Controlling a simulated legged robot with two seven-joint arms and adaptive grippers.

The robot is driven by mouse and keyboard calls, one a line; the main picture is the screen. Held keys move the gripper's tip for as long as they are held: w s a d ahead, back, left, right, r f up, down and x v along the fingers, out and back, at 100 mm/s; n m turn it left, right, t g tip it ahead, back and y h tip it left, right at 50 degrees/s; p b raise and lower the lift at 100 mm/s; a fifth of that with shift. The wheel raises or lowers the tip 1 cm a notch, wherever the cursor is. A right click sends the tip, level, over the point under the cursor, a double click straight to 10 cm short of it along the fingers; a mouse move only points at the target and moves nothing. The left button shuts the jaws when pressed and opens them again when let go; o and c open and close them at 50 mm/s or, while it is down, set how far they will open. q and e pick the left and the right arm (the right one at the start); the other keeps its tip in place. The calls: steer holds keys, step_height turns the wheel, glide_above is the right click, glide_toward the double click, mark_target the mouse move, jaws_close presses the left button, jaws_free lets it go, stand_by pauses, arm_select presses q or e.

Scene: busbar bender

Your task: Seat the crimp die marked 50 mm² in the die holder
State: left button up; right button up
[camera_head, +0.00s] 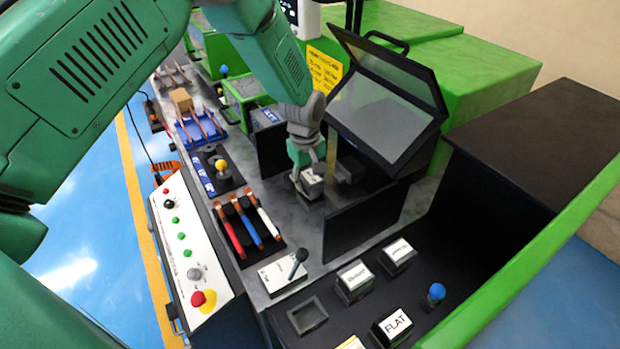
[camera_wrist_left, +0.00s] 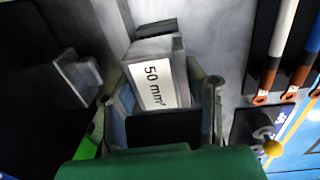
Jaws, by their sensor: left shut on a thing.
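The crimp die marked 50 mm² (camera_wrist_left: 153,72) is a grey block with a white label, between the fingers of my left gripper (camera_wrist_left: 162,103) in the left wrist view. My left gripper (camera_head: 306,170) is shut on the die (camera_head: 312,186) in the head view, over the grey machine bed between dark upright panels. A grey metal block (camera_wrist_left: 84,76) on a dark part is at the left in the wrist view, apart from the die. It may be the die holder, but I cannot tell. My right gripper is not in view.
A tilted clear guard (camera_head: 385,100) in a black frame stands right of the gripper. A dark upright panel (camera_head: 352,222) is in front. Several labelled blocks, one marked FLAT (camera_head: 393,326), stand on the near black shelf. Cables with lugs lie in a rack (camera_head: 282,243).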

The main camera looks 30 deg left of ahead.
mark_target(306, 177)
arm_select(q)
steer(key=shift+f+b, duration=0.6)
steer(key=shift+f, duration=0.85)
stand_by(0.3)
steer(key=o, duration=1.3)
steer(key=shift+o, duration=0.2)
steer(key=r, duration=1.1)
steer(key=shift+s+a+r, duration=0.25)
steer(key=shift+s+r, duration=0.1)
steer(key=shift+r, duration=0.1)
